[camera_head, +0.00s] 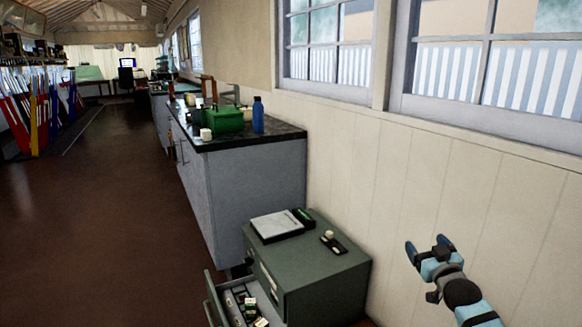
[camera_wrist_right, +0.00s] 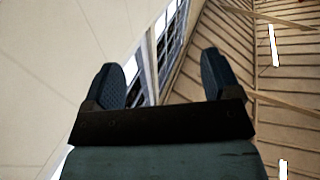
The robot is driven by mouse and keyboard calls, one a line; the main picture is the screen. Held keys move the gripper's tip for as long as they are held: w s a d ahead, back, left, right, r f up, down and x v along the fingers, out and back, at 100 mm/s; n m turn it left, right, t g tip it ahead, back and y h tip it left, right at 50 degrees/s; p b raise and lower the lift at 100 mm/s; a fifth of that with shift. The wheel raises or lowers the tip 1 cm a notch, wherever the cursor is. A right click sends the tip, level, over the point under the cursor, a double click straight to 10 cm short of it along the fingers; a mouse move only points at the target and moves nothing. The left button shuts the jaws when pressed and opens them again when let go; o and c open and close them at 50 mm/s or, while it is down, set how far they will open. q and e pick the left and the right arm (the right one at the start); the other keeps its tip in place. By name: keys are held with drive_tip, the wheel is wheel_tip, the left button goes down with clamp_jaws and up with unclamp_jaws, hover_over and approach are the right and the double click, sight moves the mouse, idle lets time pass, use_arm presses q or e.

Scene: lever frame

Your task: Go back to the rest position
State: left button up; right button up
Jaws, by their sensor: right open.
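My right gripper (camera_head: 428,250) is raised at the right of the head view, to the right of the green cabinet and in front of the panelled wall. Its two fingers are spread apart with nothing between them. In the right wrist view the open fingers (camera_wrist_right: 165,85) point up toward the ceiling and the windows. My left gripper does not show in either view.
A low green cabinet (camera_head: 325,283) has an open drawer (camera_head: 215,300) holding small items. A grey counter (camera_head: 255,185) carries a green box (camera_head: 222,119) and a blue bottle (camera_head: 258,115). Coloured levers (camera_head: 40,112) stand far left. The brown floor (camera_head: 95,220) is clear.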

drive_tip(key=s+a+f+n+g+y+b, duration=0.1)
drive_tip(key=s+a+f+y, duration=0.25)
drive_tip(key=s+a, duration=0.65)
drive_tip(key=s+a+f+n+g+y+b, duration=0.15)
drive_tip(key=s+a+f, duration=0.25)
drive_tip(key=s+a, duration=0.65)
use_arm(q)
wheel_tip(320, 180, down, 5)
drive_tip(key=b, duration=0.2)
use_arm(e)
drive_tip(key=s+a+r+m+y, duration=0.1)
drive_tip(key=s+r, duration=0.2)
drive_tip(key=s, duration=0.7)
drive_tip(key=s+a+r+m+y, duration=0.2)
drive_tip(key=s+r, duration=0.1)
drive_tip(key=s, duration=0.7)
use_arm(q)
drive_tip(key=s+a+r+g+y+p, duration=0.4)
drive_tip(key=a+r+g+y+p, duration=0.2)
drive_tip(key=p, duration=3.2)
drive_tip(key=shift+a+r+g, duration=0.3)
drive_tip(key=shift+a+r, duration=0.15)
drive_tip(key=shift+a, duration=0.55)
use_arm(e)
drive_tip(key=s+d+r+g+h, duration=0.2)
drive_tip(key=d+r+g+h, duration=0.3)
drive_tip(key=d, duration=0.3)
drive_tip(key=shift+s+r+g+h, duration=0.35)
drive_tip(key=shift+s+r+h, duration=0.05)
drive_tip(key=shift+h, duration=0.3)
